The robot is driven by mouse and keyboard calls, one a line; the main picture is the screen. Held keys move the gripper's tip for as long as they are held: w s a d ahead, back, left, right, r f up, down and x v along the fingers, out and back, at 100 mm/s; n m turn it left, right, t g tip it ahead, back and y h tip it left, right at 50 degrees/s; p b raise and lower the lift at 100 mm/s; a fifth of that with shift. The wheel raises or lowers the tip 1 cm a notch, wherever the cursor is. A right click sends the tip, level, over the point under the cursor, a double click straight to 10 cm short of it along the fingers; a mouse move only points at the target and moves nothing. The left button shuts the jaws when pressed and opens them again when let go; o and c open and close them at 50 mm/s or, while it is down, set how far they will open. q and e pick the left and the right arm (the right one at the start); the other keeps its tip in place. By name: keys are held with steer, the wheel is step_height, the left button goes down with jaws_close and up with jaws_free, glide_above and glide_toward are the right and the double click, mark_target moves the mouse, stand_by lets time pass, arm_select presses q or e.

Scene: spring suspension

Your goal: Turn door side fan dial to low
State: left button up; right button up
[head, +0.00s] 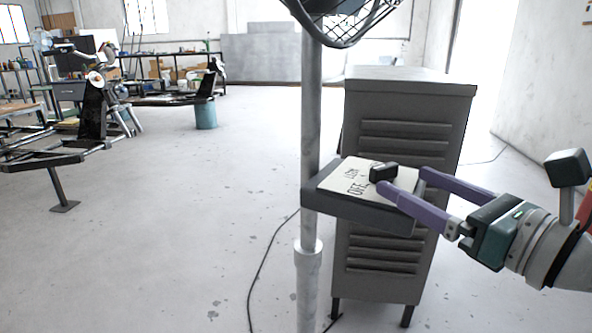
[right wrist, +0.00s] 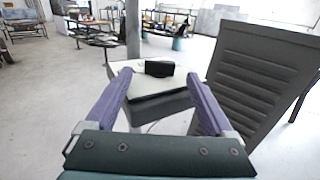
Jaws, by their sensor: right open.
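The fan dial (head: 383,172) is a black bar-shaped knob on the pale top face of the control box (head: 360,210) fixed to the fan's pole. Lettering that reads like LOW and OFF shows left of the knob. My right gripper (head: 404,180) comes in from the right with its purple fingers spread. In the right wrist view the dial (right wrist: 159,69) lies between the open fingertips, with room on both sides; I cannot tell whether a finger touches it. The fingers hide part of the box's face in the head view. My left gripper is out of view.
The grey fan pole (head: 311,120) stands left of the box, with the fan's cage (head: 372,22) above. A grey louvred cabinet (head: 412,110) stands close behind the box. A cable runs along the floor.

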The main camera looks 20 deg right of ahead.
mark_target(388, 173)
steer(key=shift+w+a, duration=0.2)
steer(key=shift+w, duration=0.9)
steer(key=shift+w+a, duration=0.15)
steer(key=shift+w, duration=0.9)
